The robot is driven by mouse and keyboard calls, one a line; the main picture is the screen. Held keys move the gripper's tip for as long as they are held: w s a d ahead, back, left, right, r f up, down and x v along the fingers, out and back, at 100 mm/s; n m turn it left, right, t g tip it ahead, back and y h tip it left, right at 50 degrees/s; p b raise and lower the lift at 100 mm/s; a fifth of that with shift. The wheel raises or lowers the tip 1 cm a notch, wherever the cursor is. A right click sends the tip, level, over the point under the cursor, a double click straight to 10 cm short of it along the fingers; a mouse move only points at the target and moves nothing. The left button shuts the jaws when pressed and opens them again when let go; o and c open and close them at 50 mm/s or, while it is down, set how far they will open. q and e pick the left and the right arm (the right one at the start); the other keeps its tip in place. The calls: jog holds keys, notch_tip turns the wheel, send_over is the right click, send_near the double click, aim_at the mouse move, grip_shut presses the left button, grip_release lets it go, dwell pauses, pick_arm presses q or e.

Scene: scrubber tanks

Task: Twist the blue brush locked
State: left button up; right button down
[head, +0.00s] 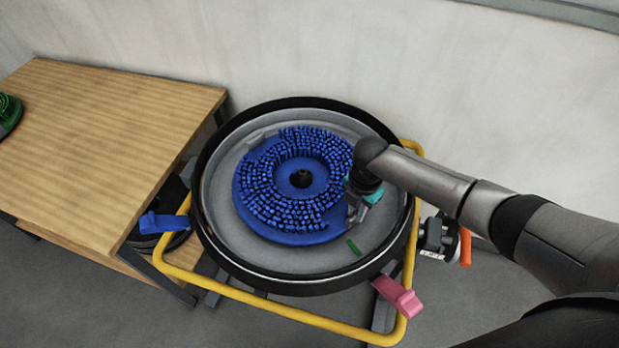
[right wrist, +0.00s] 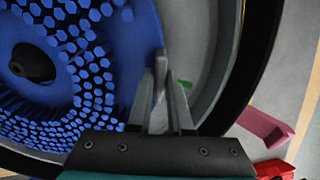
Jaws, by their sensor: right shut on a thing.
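The blue brush (head: 268,186) lies bristles up inside the round grey and black housing (head: 216,238). It is a ring of blue bristles around a dark centre hole. My right gripper (head: 357,214) reaches in from the right and is at the brush's right edge. In the right wrist view the fingers (right wrist: 160,88) are closed on a thin upright grey piece at the rim of the brush (right wrist: 135,35). The fingers partly hide that piece, so how it joins the brush is unclear. My left gripper is not in view.
A yellow tube frame (head: 270,309) surrounds the housing. A blue lever (head: 163,222) sticks out left and a pink lever (head: 398,297) at the front right. A green mark (head: 354,247) is inside the housing. A wooden table (head: 95,150) stands left, with a green object (head: 8,112).

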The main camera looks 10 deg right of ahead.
jog(key=shift+s+a, duration=0.1)
jog(key=shift+a, duration=0.1)
jog(key=shift+s+a+m+p, duration=0.25)
jog(key=shift+a+m+p, duration=0.15)
jog(key=shift+a+p, duration=0.15)
jog(key=shift+s+a+m+p, duration=0.25)
jog(key=shift+a+m+p, duration=0.15)
jog(key=shift+p, duration=0.15)
jog(key=c, duration=0.8)
grip_release()
jog(key=shift+o, duration=0.2)
jog(key=shift+s+f, duration=0.15)
jog(key=shift+s, duration=0.15)
jog(key=shift+w+r, duration=0.15)
jog(key=shift+r, duration=0.25)
notch_tip(320, 180, up, 15)
jog(key=p, duration=0.2)
jog(key=shift+w, duration=0.15)
jog(key=shift+f, duration=0.15)
